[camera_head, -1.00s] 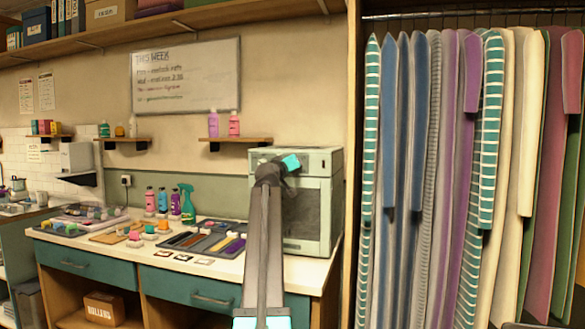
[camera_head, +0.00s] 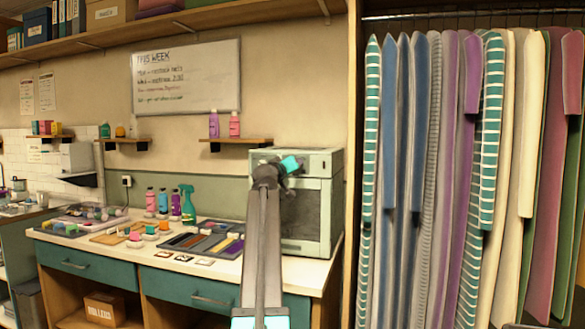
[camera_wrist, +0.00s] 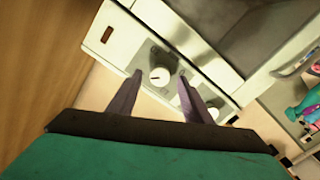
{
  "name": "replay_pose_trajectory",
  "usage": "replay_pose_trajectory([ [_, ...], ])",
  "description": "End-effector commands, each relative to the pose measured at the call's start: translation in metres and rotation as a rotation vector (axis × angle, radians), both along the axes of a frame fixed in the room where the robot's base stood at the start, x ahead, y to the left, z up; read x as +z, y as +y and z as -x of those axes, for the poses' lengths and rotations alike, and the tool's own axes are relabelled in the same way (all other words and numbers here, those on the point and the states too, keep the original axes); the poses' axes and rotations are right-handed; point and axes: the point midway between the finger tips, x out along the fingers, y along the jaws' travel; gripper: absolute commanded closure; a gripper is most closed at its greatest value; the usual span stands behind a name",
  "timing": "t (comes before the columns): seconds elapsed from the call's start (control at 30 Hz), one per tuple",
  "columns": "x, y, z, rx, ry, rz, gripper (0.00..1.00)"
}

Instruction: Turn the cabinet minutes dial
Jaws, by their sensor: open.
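The cabinet (camera_head: 320,160) is a pale box with a dark glass door, standing on the right end of the counter. The wrist view shows its pale front panel, tilted in the picture, with a round white dial (camera_wrist: 160,76). A second pale knob (camera_wrist: 213,112) shows partly beyond the right finger. I cannot read which is the minutes dial. My gripper (camera_wrist: 160,74) is open, its two dark fingers pointing at the panel, one on each side of the white dial in the picture. I see no clear contact. In the head view my arm hides the fingers and the dials.
The white counter (camera_head: 110,252) holds a grey tray (camera_head: 178,242), bottles and small items left of the cabinet. A wooden shelf (camera_head: 235,140) hangs above. A wooden upright and a rack of hanging cloths (camera_head: 415,120) stand close on the right.

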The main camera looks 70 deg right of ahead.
Motion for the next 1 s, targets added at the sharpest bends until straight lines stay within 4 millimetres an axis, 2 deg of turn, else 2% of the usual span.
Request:
replay_pose_trajectory([
  [1.0,-0.001,0.108,0.007,0.0,-0.001,-0.001,0.55],
])
